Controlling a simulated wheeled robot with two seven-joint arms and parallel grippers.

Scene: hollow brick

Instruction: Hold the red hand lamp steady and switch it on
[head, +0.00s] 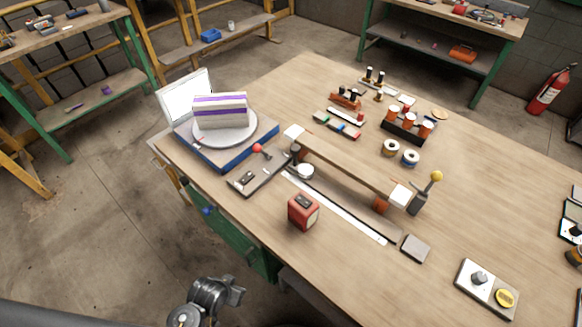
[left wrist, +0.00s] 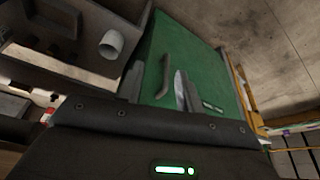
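The red hand lamp (head: 303,212) is a small boxy red body with a dark top. It stands on the wooden workbench (head: 350,250) near its front edge, in the head view. My left gripper (head: 232,291) is low in front of the bench, apart from the lamp and lower left of it in the picture. In the left wrist view its two fingers (left wrist: 160,88) stand apart with nothing between them. I cannot make out the lamp in that view. The lamp's switch is too small to tell. My right gripper is not in view.
A green cabinet (left wrist: 205,60) with a handle is under the bench, facing my left gripper. Behind the lamp lie a long rail fixture (head: 345,165) and a metal strip (head: 335,205). A turntable (head: 225,128) stands at left, a switch panel (head: 487,288) at right.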

